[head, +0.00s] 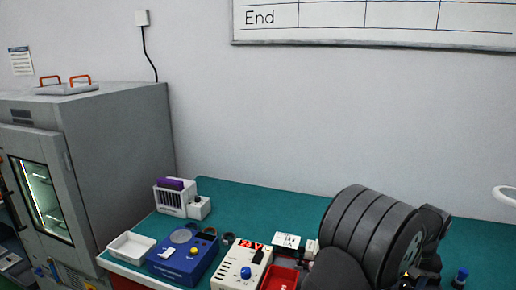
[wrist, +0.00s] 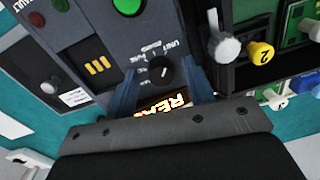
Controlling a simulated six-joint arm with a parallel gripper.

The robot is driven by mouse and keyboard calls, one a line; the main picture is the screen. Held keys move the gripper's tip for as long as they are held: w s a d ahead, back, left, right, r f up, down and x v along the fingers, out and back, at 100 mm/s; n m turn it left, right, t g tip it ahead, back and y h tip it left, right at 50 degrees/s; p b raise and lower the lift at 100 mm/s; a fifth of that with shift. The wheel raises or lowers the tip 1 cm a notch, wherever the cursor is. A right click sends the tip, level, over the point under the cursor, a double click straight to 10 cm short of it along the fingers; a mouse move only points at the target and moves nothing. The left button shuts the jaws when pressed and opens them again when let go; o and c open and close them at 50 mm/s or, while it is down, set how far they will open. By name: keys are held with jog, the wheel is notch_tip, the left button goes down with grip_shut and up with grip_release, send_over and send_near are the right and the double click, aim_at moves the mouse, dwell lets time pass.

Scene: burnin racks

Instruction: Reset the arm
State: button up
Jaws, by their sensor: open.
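My gripper (wrist: 163,80) shows in the wrist view with its two blue-grey fingers apart. Nothing is seen held between them. Beyond the fingers is a dark grey panel (wrist: 190,30) with a black rotary knob (wrist: 162,68) and a lit display (wrist: 163,105), partly hidden by my gripper. I cannot tell if the fingers touch the panel. In the head view my dark arm bulks over the right part of the bench, and the gripper is not clearly seen there.
The teal bench (head: 250,200) is bare towards the back. A white tray (head: 130,246), blue device (head: 183,258), white device with a blue knob (head: 240,268) and red bin (head: 282,277) stand along the front. A yellow knob (wrist: 260,52) and silver knob (wrist: 226,48) stick out beside the panel.

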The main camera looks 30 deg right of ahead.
jog(key=shift+n, duration=0.8)
notch_tip(320, 180, up, 11)
jog(key=shift+s+d, duration=0.2)
dwell(1.8)
